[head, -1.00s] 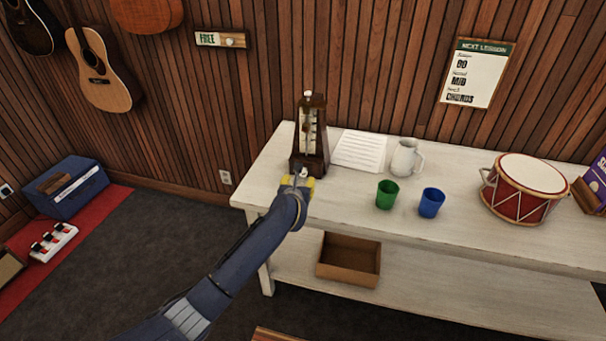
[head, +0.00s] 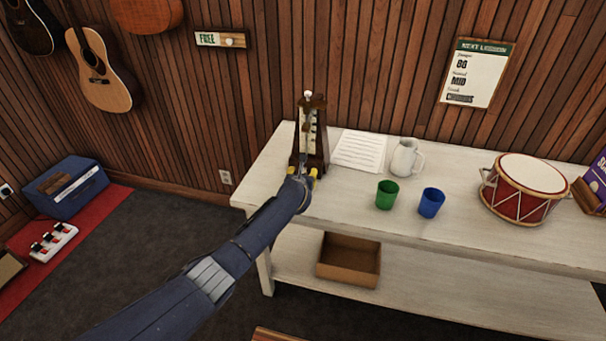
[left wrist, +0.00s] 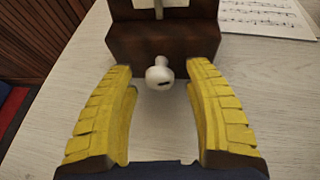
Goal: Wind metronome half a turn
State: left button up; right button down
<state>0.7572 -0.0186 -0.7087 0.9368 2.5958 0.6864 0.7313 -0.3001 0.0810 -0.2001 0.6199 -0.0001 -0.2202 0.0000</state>
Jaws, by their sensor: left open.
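The dark wooden metronome (head: 311,131) stands upright near the left end of the white table. In the left wrist view its lower front (left wrist: 165,44) faces me, with a white winding key (left wrist: 159,74) sticking out of it. My left gripper (head: 301,172) is in front of the metronome in the head view. In the left wrist view the yellow fingers of my left gripper (left wrist: 159,85) are open on either side of the key, with a gap on both sides. The key is hidden behind my gripper in the head view. My right gripper is not in view.
A music sheet (head: 360,151) lies right of the metronome. A white pitcher (head: 404,158), a green cup (head: 387,195), a blue cup (head: 431,203) and a red drum (head: 524,190) stand further right on the table (head: 345,205). A cardboard box (head: 348,260) sits on the lower shelf.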

pick_arm(q)
jog(key=shift+w+f, duration=0.15)
jog(key=shift+w, duration=0.2)
jog(key=shift+c, duration=0.2)
grip_shut()
